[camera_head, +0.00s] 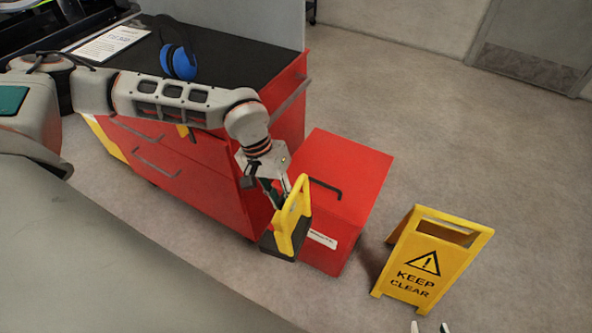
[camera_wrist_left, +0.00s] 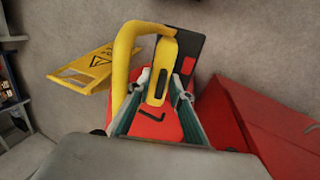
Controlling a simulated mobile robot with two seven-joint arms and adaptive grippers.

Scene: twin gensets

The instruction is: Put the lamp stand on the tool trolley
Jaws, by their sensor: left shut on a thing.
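The lamp stand (camera_head: 289,222) has a yellow tubular frame and a dark body. My left gripper (camera_head: 272,192) is shut on it and holds it tilted in front of the red tool trolley (camera_head: 190,165), below its top. In the left wrist view the lamp stand (camera_wrist_left: 122,62) shows its yellow loop and dark plate beyond the fingers of my left gripper (camera_wrist_left: 160,95). The trolley has a black top. Only the pale fingertips of my right gripper (camera_head: 430,328) show at the bottom edge of the head view; they are apart with nothing between them.
Blue ear defenders (camera_head: 178,60) and a printed sheet (camera_head: 110,43) lie on the trolley top; its middle and right are bare. A red box with a black handle (camera_head: 345,175) stands beside the trolley. A yellow KEEP CLEAR sign (camera_head: 415,275) stands on the open floor at right.

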